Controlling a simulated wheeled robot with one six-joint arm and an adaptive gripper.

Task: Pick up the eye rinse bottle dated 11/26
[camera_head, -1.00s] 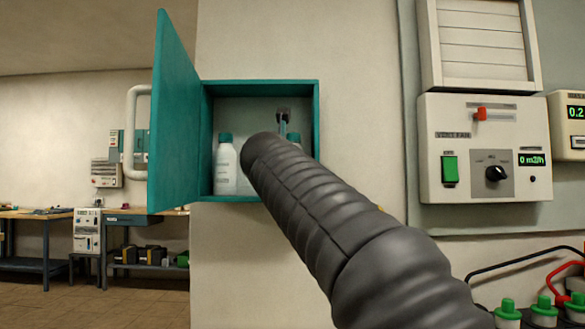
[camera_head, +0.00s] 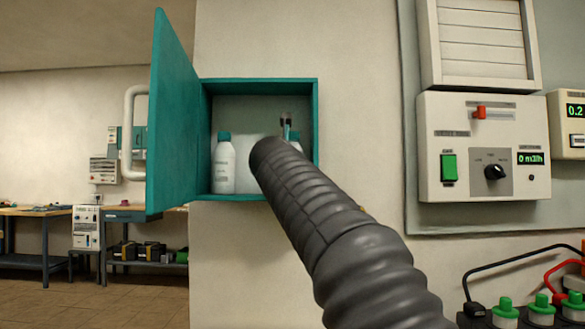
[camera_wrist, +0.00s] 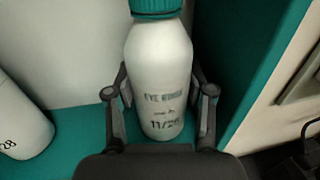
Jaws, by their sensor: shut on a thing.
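The eye rinse bottle (camera_wrist: 160,75) is white with a teal cap. Its label in the wrist view reads "EYE RINSE" and what looks like 11/26, the last digit blurred. My gripper (camera_wrist: 163,112) is shut on it, one dark finger on each side of the body. In the head view my arm hides most of this bottle and the gripper. I cannot tell whether its base touches the cabinet floor. A second white bottle (camera_head: 224,168) with a teal cap stands at the left in the cabinet; in the wrist view its visible date ends in 28 (camera_wrist: 18,125).
The teal wall cabinet (camera_head: 260,83) is open, its door (camera_head: 173,115) swung out to the left. Its right wall (camera_wrist: 240,65) is close beside the held bottle. A control panel (camera_head: 455,185) is on the wall to the right, with green-capped terminals (camera_head: 541,308) below.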

